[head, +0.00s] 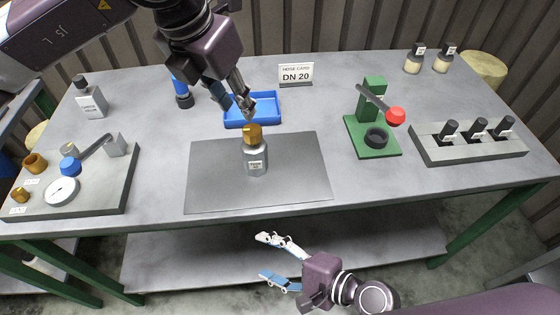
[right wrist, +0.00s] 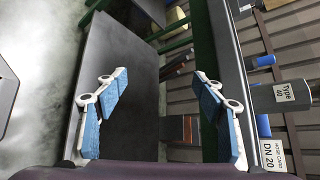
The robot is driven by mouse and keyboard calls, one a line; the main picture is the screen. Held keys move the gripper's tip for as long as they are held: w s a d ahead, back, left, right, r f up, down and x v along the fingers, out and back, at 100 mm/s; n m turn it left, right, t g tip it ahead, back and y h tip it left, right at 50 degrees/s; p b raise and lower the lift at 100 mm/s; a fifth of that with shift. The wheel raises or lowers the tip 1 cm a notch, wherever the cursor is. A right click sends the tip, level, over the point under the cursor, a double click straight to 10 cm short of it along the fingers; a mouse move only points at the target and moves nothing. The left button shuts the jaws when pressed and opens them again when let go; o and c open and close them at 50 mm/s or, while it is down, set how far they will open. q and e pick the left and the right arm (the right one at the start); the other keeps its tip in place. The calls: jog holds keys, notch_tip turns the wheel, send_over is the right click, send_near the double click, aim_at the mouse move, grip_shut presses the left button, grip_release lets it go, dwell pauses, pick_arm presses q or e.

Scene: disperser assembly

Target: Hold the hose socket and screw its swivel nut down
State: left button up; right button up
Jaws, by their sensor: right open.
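A silver body with a small label (head: 256,162) stands upright on the grey mat. A brass nut (head: 252,134) sits on its top. My left gripper (head: 246,104) points down from above, its fingers at a grey stem just over the nut. The fingers overlap the stem, so I cannot tell whether they are closed on it. My right gripper (head: 267,257) is open and empty, low in front of the table edge, well apart from the nut. Its two blue-padded fingers stand wide apart in the right wrist view (right wrist: 162,88).
A blue tray (head: 268,123) lies behind the mat (head: 213,198). A green press with a red knob (head: 374,138) stands right of it. A block with black-handled parts (head: 468,152) is far right; a fixture plate (head: 100,190) is left. A DN 20 card (head: 296,75) stands behind.

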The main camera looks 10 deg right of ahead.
notch_tip(320, 180, up, 8)
jog(key=a+m+y, duration=0.1)
jog(key=y, duration=0.1)
jog(key=m+t+h, duration=0.2)
jog(key=m, duration=1)
send_near(255, 154)
jog(key=w+f, duration=0.1)
jog(key=w+a+f, duration=0.1)
jog(key=w, duration=0.1)
jog(key=w+f, duration=0.1)
jog(key=f, duration=0.1)
jog(key=shift+w+a, duration=0.15)
jog(key=shift+a, duration=0.25)
jog(key=x, duration=0.7)
jog(key=shift+w+a, duration=0.15)
jog(key=shift+w, duration=0.1)
grip_shut()
jog(key=c, duration=0.7)
grip_release()
jog(key=c, duration=1)
